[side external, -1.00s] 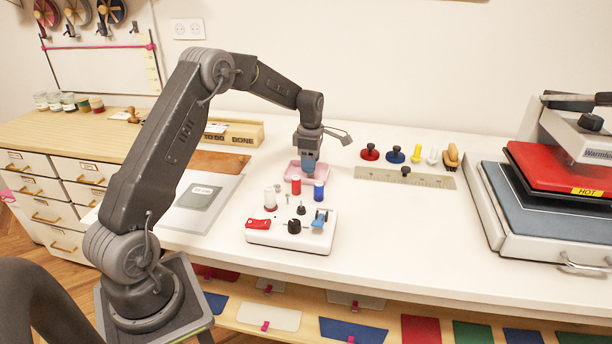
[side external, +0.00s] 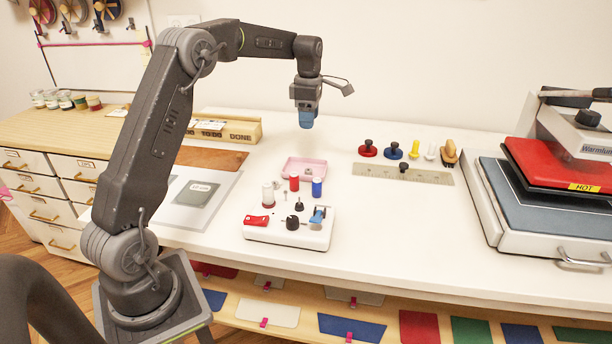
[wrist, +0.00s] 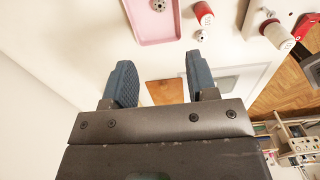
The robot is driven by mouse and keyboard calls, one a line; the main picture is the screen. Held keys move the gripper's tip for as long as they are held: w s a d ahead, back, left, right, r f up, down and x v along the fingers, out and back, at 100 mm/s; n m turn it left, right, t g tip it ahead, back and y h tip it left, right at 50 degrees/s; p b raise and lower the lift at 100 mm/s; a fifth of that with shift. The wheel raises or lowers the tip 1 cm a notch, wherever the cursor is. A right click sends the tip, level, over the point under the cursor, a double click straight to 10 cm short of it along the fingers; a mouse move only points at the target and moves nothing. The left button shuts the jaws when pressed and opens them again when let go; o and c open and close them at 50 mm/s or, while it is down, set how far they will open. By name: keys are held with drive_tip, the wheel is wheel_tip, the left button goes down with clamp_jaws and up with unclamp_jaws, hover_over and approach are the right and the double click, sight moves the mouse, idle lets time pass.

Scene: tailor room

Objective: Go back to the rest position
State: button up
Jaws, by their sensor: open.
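My gripper (side external: 306,120) hangs in the air above the white table, well above the pink tray, pointing down. In the wrist view its two blue fingers (wrist: 161,82) stand apart with nothing between them. The pink tray (side external: 290,167) lies on the table below the gripper and also shows at the top of the wrist view (wrist: 172,40). A small metal part (wrist: 158,5) lies in it.
A ruler (side external: 430,176) and round-handled tools lie to the right. A heat press (side external: 560,195) marked HOT stands at the far right. The air around the gripper is clear.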

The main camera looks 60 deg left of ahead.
drive_tip(key=s+d+r+m+t, duration=0.1)
drive_tip(key=s+d+r+m, duration=0.45)
drive_tip(key=d+m, duration=0.2)
drive_tip(key=s+d+r+m+t, duration=0.2)
drive_tip(key=s+d+r+m, duration=0.3)
drive_tip(key=d, duration=0.4)
drive_tip(key=s+d+f+m+t, duration=0.1)
drive_tip(key=s+d+f+m, duration=0.1)
drive_tip(key=s+d+m, duration=0.2)
drive_tip(key=s+d+f+m+t, duration=0.1)
drive_tip(key=s+d+f+m, duration=0.2)
drive_tip(key=s+m, duration=0.7)
drive_tip(key=s+d, duration=0.1)
drive_tip(key=s, duration=0.3)
drive_tip(key=shift+d+f+t, duration=0.15)
drive_tip(key=shift+d+t, duration=0.15)
drive_tip(key=shift+d, duration=0.05)
